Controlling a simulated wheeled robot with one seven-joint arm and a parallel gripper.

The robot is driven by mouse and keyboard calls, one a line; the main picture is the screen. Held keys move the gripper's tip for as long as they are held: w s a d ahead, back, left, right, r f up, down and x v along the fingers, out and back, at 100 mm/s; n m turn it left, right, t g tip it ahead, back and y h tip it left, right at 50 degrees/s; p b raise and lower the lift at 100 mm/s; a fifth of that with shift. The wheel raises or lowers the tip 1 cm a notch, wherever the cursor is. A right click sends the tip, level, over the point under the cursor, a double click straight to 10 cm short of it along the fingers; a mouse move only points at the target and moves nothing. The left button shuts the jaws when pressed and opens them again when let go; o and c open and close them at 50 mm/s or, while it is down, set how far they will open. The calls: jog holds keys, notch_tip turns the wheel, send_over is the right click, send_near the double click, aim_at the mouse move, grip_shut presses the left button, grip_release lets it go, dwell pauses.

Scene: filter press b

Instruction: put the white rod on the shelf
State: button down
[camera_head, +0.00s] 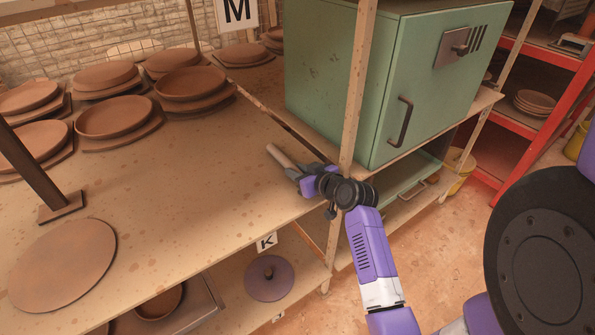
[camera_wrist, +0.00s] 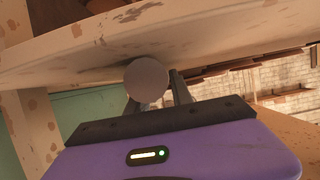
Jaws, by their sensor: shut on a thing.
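The white rod (camera_head: 281,157) looks pale beige, and its length points up and left out of my gripper (camera_head: 301,178) in the head view. My gripper is shut on it, over the right part of the wooden shelf (camera_head: 190,205), just left of an upright post. In the wrist view, the rod's round end (camera_wrist: 147,80) shows between the two fingers of my gripper (camera_wrist: 155,100), close to a speckled pale board surface (camera_wrist: 200,50). I cannot tell whether the rod touches the shelf.
Stacked clay plates (camera_head: 120,117) stand at the shelf's back left, and a round board (camera_head: 62,265) at its front left. A wooden post (camera_head: 357,90) and a green cabinet (camera_head: 330,70) stand right of my gripper. The shelf's middle is clear.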

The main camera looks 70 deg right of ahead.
jog(key=c, duration=1.1)
grip_release()
jog(key=shift+r, duration=0.2)
jog(key=v, duration=1.2)
jog(key=shift+f+b, duration=0.1)
jog(key=shift+b, duration=0.3)
jog(key=a+f+n+y, duration=0.1)
jog(key=a+f, duration=0.2)
jog(key=a, duration=0.7)
jog(key=a+f, duration=0.3)
jog(key=a, duration=0.7)
jog(key=s+a+r+n+t+y, duration=0.1)
jog(key=s+a+r+y, duration=0.1)
jog(key=s+a, duration=0.2)
jog(key=s+a+r+n+t+y, duration=0.1)
jog(key=s+a+r+n+y, duration=0.1)
jog(key=a, duration=0.4)
jog(key=s+a+r+n+t+y, duration=0.1)
jog(key=s+a+r+n+y, duration=0.1)
jog(key=s+a, duration=0.3)
jog(key=shift+s+a+r, duration=0.25)
jog(key=shift+s+r, duration=0.6)
jog(key=shift+s, duration=0.05)
